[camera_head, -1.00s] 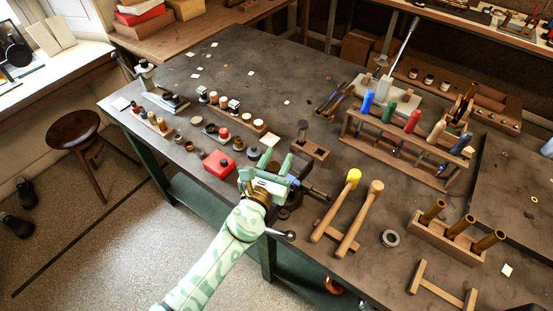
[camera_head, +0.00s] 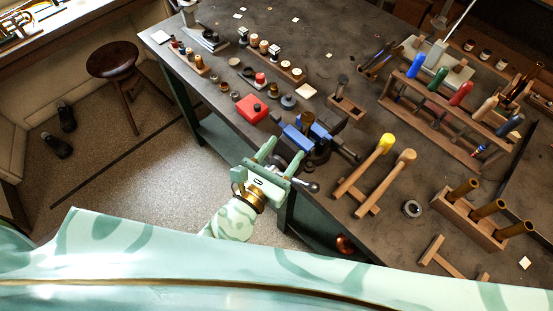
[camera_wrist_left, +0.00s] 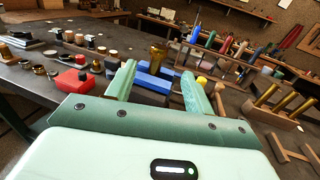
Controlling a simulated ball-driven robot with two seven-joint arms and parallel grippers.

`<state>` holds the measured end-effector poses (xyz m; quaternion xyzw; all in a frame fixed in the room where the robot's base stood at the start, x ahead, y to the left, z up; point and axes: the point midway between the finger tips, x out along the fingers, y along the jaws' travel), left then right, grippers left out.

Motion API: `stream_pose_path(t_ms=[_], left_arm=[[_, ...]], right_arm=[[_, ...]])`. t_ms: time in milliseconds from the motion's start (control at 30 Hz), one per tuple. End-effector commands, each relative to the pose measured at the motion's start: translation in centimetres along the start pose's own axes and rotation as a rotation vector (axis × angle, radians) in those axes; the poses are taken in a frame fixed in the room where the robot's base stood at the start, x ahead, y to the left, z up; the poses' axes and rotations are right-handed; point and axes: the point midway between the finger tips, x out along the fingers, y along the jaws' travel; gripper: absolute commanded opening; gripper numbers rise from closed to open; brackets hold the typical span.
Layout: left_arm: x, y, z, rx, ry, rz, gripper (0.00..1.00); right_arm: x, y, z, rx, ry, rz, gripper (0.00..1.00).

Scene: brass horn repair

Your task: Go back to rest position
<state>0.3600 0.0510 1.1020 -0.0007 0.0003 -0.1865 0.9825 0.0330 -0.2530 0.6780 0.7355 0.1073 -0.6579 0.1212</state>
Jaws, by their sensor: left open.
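My left gripper (camera_head: 282,157) is open and empty, its two pale green fingers apart. In the head view it is off the front edge of the dark workbench (camera_head: 330,50), just in front of the blue vise (camera_head: 312,138). In the left wrist view the fingers (camera_wrist_left: 165,88) point toward the blue vise (camera_wrist_left: 155,84), and a brass piece (camera_wrist_left: 158,56) stands up at it. The brass piece (camera_head: 307,119) also shows in the head view. A large pale green part of my own body crosses the bottom of the head view. My right gripper is not in view.
A red box (camera_head: 251,109) sits left of the vise. Two mallets, one with a yellow head (camera_head: 388,141), lie to the right. A rack of coloured-handled tools (camera_head: 430,118) stands farther back. A stool (camera_head: 112,62) stands on the floor at left; floor in front of the bench is clear.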

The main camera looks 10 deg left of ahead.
Motion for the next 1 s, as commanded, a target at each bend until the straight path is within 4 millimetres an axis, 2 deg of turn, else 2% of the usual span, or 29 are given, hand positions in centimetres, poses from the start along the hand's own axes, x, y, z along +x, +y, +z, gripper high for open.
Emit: stream_pose_path(t_ms=[100, 200, 800, 867, 900, 967, 1000], left_arm=[[-1.6, 0.0, -0.2, 0.001, 0.001, 0.000, 0.53], [-2.2, 0.0, -0.1, 0.000, 0.000, 0.000, 0.53], [-2.3, 0.2, 0.1, -0.013, -0.003, 0.011, 0.53], [-2.3, 1.2, 0.6, -0.068, -0.012, 0.048, 0.53], [-2.3, 2.3, 1.2, -0.135, -0.024, 0.094, 0.53], [-2.6, 4.9, 2.1, -0.290, -0.049, 0.199, 0.53], [-3.1, 7.2, 2.8, -0.425, -0.074, 0.291, 0.53]], right_arm=[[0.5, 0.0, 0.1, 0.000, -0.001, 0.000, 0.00], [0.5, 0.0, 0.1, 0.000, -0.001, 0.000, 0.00], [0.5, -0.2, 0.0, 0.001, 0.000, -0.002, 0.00], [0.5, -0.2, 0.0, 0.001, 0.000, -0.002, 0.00], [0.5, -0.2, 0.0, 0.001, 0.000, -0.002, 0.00], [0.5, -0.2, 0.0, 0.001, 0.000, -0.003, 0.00], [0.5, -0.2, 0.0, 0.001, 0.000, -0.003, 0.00]])
